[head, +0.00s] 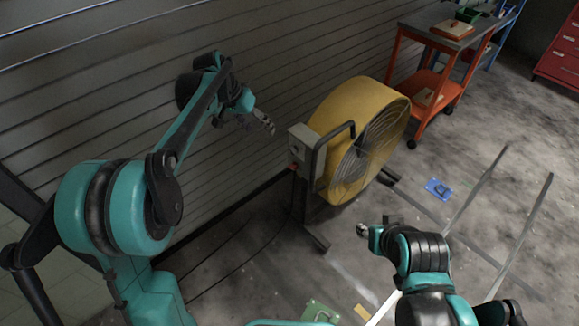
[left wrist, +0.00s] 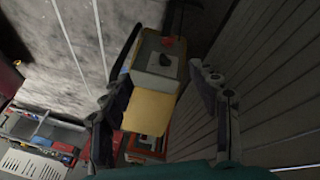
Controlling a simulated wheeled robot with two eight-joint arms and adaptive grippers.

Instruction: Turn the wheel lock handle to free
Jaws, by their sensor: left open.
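A yellow drum fan (head: 348,118) with a wire grille stands on a dark frame near the slatted wall. A grey box (head: 302,146) is fixed on its near side, with a red part low down.
A dark tubular bar (head: 322,148) rises beside the box. The slatted wall (head: 110,80) runs close behind my left arm. An orange cart (head: 430,75) stands behind the fan. A blue item (head: 438,189) and a green item (head: 320,312) lie on the floor.

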